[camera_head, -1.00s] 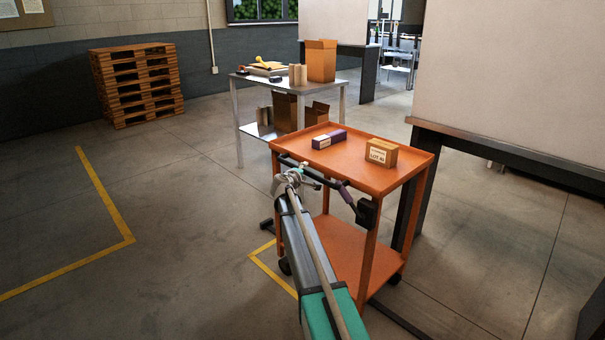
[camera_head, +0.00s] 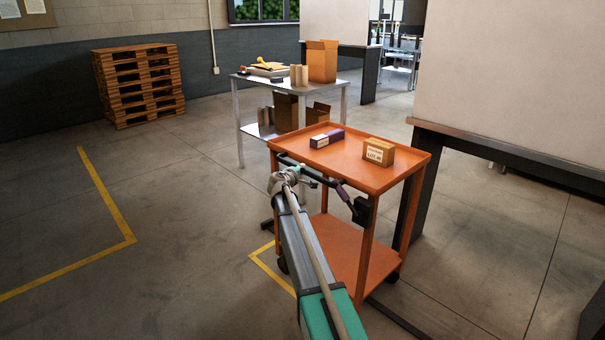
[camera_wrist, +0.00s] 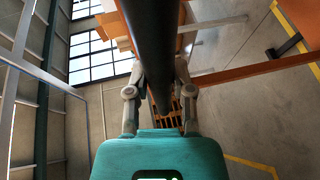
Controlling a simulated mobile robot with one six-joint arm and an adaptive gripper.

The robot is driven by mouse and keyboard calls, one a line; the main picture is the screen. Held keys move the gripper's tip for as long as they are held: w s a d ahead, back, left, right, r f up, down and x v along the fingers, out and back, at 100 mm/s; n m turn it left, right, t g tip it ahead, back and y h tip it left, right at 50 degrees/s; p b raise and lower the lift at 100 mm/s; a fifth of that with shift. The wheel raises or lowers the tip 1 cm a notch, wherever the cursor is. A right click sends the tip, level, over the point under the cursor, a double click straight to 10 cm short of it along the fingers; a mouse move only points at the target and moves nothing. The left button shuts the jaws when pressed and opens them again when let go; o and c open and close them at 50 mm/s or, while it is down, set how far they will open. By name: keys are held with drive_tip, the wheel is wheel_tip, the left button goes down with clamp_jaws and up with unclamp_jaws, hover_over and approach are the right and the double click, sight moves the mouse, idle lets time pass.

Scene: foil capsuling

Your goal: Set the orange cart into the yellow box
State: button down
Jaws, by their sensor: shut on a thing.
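The orange cart (camera_head: 341,158) stands on the floor in front of me, upright on its wheels, with an upper tray and a lower shelf (camera_head: 350,250). My gripper (camera_head: 286,178) is at the cart's near left side, shut on its dark handle bar (camera_head: 312,173). In the wrist view, the bar (camera_wrist: 152,40) runs between the two fingers of my gripper (camera_wrist: 157,72). Yellow tape on the floor makes one corner (camera_head: 130,238) on the open floor to the left. Another yellow corner (camera_head: 262,262) shows by the cart's near left leg, partly hidden by my arm and the cart.
A purple-and-white carton (camera_head: 327,138) and a brown labelled box (camera_head: 378,151) ride on the cart's top. A metal table (camera_head: 250,79) with boxes stands close behind. A dark-framed bench (camera_head: 500,160) is close on the right. Pallets (camera_head: 138,85) stand far left; the left floor is clear.

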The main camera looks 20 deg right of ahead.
sight(277, 157)
drive_tip(key=w+a, duration=0.1)
drive_tip(key=w, duration=0.3)
drive_tip(key=w+a, duration=0.2)
drive_tip(key=w, duration=0.3)
drive_tip(key=w+a, duration=0.1)
drive_tip(key=w, duration=0.4)
drive_tip(key=shift+a, duration=0.35)
drive_tip(key=c, duration=0.7)
unclamp_jaws()
drive_tip(key=shift+d+f, duration=0.1)
drive_tip(key=shift+o, duration=1.1)
drive_tip(key=shift+a, duration=0.2)
